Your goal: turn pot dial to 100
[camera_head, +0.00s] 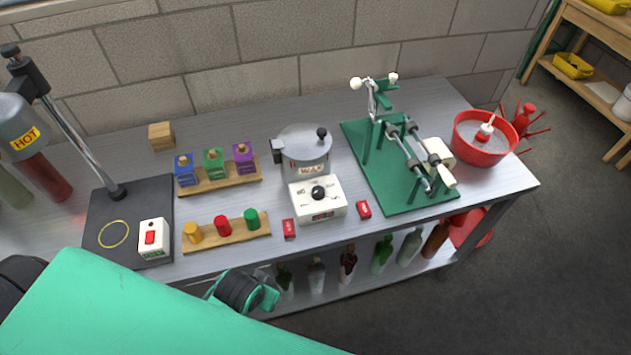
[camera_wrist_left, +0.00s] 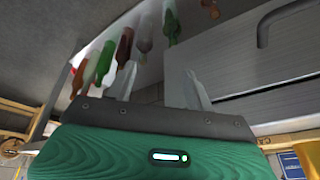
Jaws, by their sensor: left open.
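The pot (camera_head: 304,150) is a grey lidded cylinder with a black knob and a red-lettered label, standing mid-bench in the head view. A white control box (camera_head: 331,208) sits at its front, with a round black dial (camera_head: 318,193) on top. The dial's markings are too small to read. My left arm comes in from the lower left, below the bench front. In the left wrist view my left gripper (camera_wrist_left: 160,90) is open, with two pale fingers apart and nothing between them. Pot and dial are not in that view. My right gripper is not in view.
Two small red blocks (camera_head: 289,228) (camera_head: 364,209) flank the control box. Wooden racks with coloured pieces (camera_head: 227,231) stand to its left, a green-based machine (camera_head: 408,195) to its right. Bottles (camera_head: 348,265) stand on the lower shelf and also show in the wrist view (camera_wrist_left: 105,62).

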